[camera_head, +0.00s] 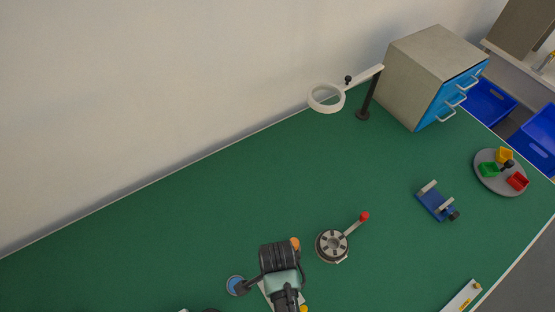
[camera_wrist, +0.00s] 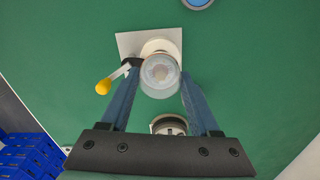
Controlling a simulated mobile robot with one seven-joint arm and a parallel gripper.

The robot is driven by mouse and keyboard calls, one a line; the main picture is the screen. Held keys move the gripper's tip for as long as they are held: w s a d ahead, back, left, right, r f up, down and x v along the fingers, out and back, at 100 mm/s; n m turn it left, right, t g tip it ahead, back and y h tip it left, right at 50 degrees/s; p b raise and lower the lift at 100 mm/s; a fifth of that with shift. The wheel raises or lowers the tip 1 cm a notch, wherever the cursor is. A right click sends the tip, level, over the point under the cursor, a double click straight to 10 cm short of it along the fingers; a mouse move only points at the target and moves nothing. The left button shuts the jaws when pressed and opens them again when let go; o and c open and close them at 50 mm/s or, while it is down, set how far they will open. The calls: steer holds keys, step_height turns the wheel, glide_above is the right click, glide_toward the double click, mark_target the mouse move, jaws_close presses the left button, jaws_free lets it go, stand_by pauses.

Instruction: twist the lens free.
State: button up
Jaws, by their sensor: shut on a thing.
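The lens (camera_wrist: 160,78) is a frosted, translucent round cap in the wrist view. It sits on a pale round fitting on a white square plate (camera_wrist: 128,42). My gripper (camera_wrist: 159,74) has one blue finger on each side of the lens and is shut on it. A short lever with a yellow knob (camera_wrist: 103,86) sticks out to the left of the fitting. In the head view my own arm hides the lens and most of the plate. I cannot tell whether the lens has turned.
A round metal fixture with a red-knobbed handle (camera_head: 333,246) stands right of my arm. A blue-topped disc (camera_head: 236,285) lies to its left. A ring magnifier (camera_head: 326,98), drawer cabinet (camera_head: 425,75), blue clamp (camera_head: 437,202) and bin turntable (camera_head: 500,172) are farther off. The table's left side is clear.

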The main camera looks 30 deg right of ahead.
steer(key=shift+n+p, duration=0.4)
steer(key=shift+n, duration=0.9)
steer(key=n+p, duration=0.1)
steer(key=n, duration=0.2)
steer(key=o, duration=1.4)
steer(key=shift+c, duration=0.2)
step_height(320, 180, up, 13)
steer(key=b, duration=0.1)
